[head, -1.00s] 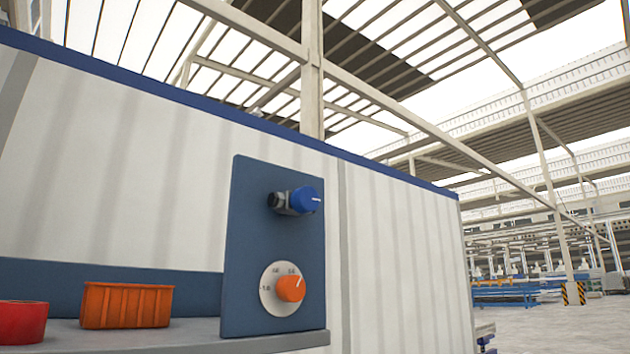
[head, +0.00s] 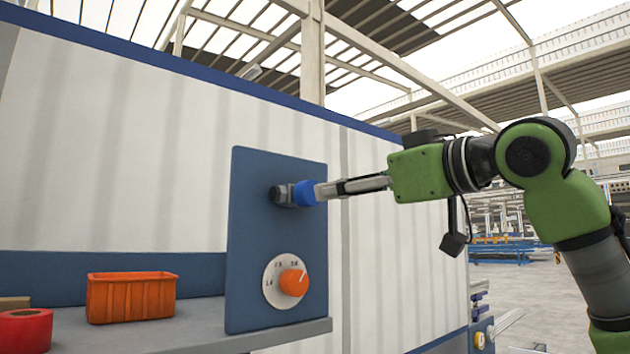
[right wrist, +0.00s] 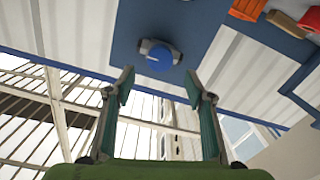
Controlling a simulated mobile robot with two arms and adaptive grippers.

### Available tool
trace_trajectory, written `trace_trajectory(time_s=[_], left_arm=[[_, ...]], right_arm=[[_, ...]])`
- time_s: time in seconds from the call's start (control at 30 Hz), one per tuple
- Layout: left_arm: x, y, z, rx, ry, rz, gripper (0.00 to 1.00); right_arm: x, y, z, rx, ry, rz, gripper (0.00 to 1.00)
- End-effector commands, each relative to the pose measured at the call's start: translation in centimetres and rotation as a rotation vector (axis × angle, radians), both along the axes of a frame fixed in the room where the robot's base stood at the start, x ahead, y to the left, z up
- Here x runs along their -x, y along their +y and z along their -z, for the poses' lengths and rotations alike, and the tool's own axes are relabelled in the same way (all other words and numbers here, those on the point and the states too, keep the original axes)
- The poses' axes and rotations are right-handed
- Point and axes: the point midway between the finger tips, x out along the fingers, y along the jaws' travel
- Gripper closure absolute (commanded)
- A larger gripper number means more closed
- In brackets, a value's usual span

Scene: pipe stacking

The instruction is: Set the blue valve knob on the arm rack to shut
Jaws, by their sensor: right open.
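The blue valve knob (head: 305,193) sits on a dark grey fitting near the top of the blue upright panel (head: 250,240). My right gripper (head: 320,190) reaches in from the right, with its fingertips at the knob in the head view. In the right wrist view the gripper (right wrist: 158,82) is open, and the blue knob (right wrist: 160,58) shows just beyond the gap between the fingers. I cannot tell whether a finger touches it. The knob's white mark is not visible now. My left gripper is not in view.
An orange dial (head: 293,282) with a white scale plate is below the knob on the same panel. An orange bin (head: 132,297) and a red roll (head: 25,330) stand on the grey shelf (head: 205,325) to the left. Open floor lies at the right.

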Motion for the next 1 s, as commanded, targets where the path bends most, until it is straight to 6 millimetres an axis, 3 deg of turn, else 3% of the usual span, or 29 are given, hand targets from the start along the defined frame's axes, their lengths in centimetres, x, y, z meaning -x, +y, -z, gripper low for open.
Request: trace_trajectory(time_s=[0.1, 0.4, 0.8, 0.83, 0.97, 1.0], left_arm=[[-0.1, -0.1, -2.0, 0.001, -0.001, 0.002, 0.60], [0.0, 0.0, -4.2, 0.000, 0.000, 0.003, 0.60], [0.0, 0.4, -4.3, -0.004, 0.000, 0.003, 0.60], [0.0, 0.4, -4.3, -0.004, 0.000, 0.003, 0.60], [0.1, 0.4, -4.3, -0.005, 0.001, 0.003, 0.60], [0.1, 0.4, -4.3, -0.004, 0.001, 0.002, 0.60]], right_arm=[[-2.2, 1.7, -0.5, 0.001, 0.003, -0.001, 0.51], [-5.9, 4.2, -0.3, -0.001, 0.002, 0.001, 0.51], [-6.6, 4.7, 0.0, -0.002, -0.001, 0.000, 0.51], [-6.6, 4.7, 0.0, -0.002, -0.001, 0.000, 0.54], [-6.6, 4.7, 0.0, -0.002, -0.001, 0.000, 0.87], [-6.6, 4.7, 0.0, -0.002, 0.000, 0.001, 0.89]])
